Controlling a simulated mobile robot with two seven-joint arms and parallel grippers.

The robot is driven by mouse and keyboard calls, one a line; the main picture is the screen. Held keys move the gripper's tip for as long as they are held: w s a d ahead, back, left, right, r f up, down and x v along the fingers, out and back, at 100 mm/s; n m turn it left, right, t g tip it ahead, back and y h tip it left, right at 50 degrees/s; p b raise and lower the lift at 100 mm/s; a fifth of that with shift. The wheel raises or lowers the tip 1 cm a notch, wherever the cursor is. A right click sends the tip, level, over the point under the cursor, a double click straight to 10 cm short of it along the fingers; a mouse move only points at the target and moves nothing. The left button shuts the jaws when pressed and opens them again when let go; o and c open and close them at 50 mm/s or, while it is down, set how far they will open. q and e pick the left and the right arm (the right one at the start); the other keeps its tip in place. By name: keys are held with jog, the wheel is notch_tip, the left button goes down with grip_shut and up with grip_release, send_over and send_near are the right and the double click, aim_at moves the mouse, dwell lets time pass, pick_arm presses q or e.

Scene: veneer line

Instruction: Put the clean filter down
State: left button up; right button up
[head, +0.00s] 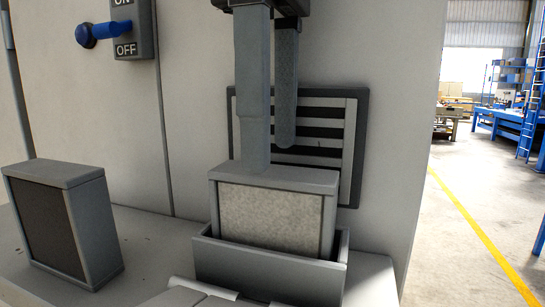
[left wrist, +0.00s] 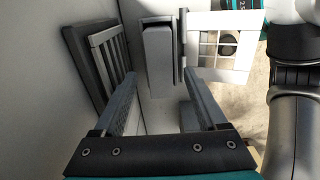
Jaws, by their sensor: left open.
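A filter with a pale, light grey face (head: 270,215) in a grey frame stands upright in an open grey holder (head: 235,257). Its upper part sticks out above the holder rim. A grey block, seemingly this filter from above, shows in the left wrist view (left wrist: 160,62). My left gripper (head: 272,155) points down over the filter, with its fingers apart. The front fingertip overlaps the filter's top edge in the picture; I cannot tell if it touches. A second filter with a dark face (head: 45,225) stands upright at the left. My right gripper is out of view.
A slatted vent opening with a dark frame (head: 355,150) is in the machine wall just behind the holder. An ON/OFF switch plate (head: 135,28) with a blue lever (head: 105,30) is at upper left. The ledge between the two filters is clear. Open floor lies at right.

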pick_arm(q)
notch_tip(320, 180, up, 5)
jog(key=p, duration=0.2)
jog(key=shift+r+p, duration=0.2)
jog(key=shift+p, duration=0.1)
jog(key=shift+r+p, duration=0.6)
jog(key=shift+r, duration=0.15)
